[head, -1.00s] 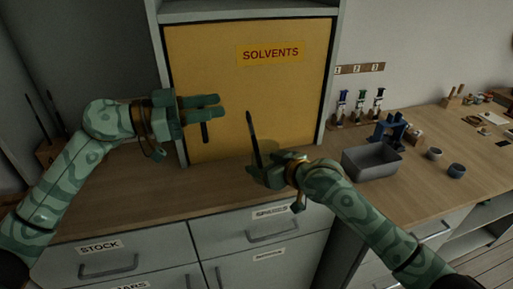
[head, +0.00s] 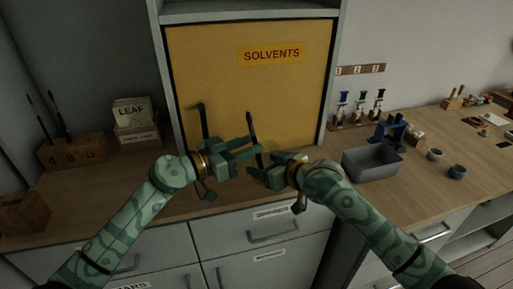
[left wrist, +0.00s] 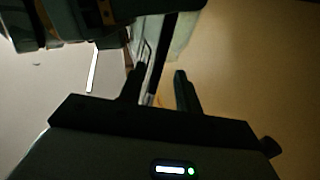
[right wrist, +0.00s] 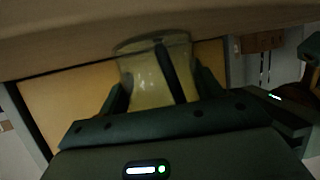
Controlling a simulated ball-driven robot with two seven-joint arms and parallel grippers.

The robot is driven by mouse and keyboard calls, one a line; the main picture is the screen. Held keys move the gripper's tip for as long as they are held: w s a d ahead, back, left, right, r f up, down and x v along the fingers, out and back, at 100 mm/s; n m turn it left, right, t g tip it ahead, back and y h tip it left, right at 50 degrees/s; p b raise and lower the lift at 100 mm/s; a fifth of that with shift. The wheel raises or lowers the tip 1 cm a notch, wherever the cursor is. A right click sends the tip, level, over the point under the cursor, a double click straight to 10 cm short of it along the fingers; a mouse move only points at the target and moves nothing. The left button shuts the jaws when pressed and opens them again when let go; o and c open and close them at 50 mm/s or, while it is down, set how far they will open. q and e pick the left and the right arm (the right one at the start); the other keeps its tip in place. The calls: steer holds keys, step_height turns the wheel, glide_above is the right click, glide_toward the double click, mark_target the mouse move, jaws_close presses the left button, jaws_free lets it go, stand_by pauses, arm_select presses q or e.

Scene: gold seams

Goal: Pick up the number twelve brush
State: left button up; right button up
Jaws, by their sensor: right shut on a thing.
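A dark, slim brush (head: 251,126) stands upright, leaning slightly, in a translucent yellowish glass jar (right wrist: 145,75) in front of the yellow cabinet door. Its number cannot be read. My right gripper (head: 262,174) is shut on the jar, with a finger on each side in the right wrist view. My left gripper (head: 256,150) is open close to the brush. In the left wrist view, the dark brush handle (left wrist: 160,60) shows beyond and between the left fingers, apparently not gripped. The jar is mostly hidden in the head view.
The solvents door (head: 230,80) with a black handle (head: 203,122) stands behind the grippers. At left are a brush block (head: 72,152) marked 4, 8, 12, holding two brushes, and a leaf box (head: 133,118). A grey tray (head: 372,163) stands at right.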

mark_target(255, 138)
arm_select(q)
steer(key=x, duration=0.2)
steer(key=shift+w+d, duration=0.2)
steer(key=shift+d, duration=0.1)
jaws_close()
steer(key=shift+a, duration=0.1)
step_height(255, 138, up, 18)
stand_by(0.3)
arm_select(e)
steer(key=o, duration=1.2)
